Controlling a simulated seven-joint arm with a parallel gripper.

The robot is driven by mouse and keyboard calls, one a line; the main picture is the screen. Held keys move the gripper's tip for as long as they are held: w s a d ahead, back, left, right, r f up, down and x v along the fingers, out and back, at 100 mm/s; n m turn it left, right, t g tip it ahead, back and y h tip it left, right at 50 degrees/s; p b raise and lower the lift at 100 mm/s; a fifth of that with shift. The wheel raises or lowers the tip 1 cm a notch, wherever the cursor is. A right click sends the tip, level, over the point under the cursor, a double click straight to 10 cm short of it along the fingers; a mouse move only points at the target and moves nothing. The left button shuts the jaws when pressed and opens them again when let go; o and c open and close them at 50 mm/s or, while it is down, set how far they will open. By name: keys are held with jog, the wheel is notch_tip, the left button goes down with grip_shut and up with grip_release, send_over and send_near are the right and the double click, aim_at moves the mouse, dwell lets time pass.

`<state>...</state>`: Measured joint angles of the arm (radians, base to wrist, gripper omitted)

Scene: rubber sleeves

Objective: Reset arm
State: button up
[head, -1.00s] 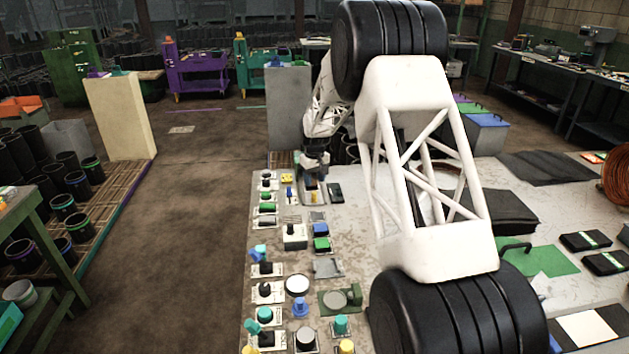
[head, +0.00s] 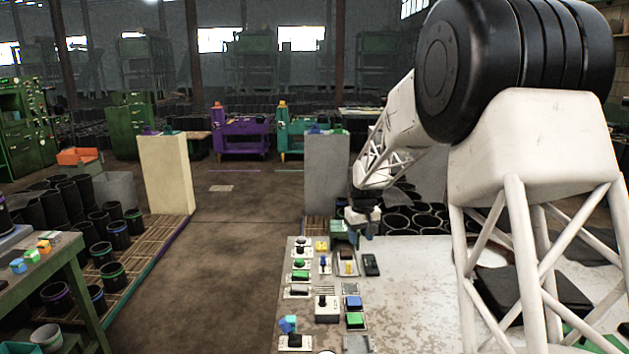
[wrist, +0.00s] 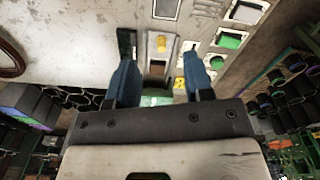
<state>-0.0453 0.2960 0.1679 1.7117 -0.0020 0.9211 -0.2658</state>
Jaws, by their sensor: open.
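My arm, white with black joints, reaches from the right of the head view to the far end of the worktable (head: 420,290). My gripper (head: 362,228) is small there, above the table's far edge. In the wrist view my gripper (wrist: 160,90) shows two blue fingers set wide apart, open with nothing held between them. The fingers appear apart from these controls, though the exact gap cannot be told.
Several switches and buttons line the table's left side, including a green button (head: 355,320) and a blue button (head: 352,302). A dark handheld box (head: 371,265) lies right of the yellow lever. Black rubber sleeves (head: 398,222) stand beyond the table. Open floor (head: 215,270) lies to the left.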

jog(key=s+d+r+m, duration=0.1)
jog(key=s+r, duration=0.3)
jog(key=s, duration=0.5)
jog(key=s+d+r+t, duration=0.1)
jog(key=s+r, duration=0.4)
jog(key=s, duration=0.4)
jog(key=s+d+r+m, duration=0.1)
jog(key=s+r, duration=0.3)
jog(key=s, duration=0.5)
jog(key=s+d+f+m+t, duration=0.1)
jog(key=s+f, duration=0.1)
jog(key=s, duration=2.5)
jog(key=shift+s+f+m, duration=0.35)
jog(key=shift+m, duration=0.05)
jog(key=shift+d, duration=0.1)
jog(key=shift+c, duration=0.2)
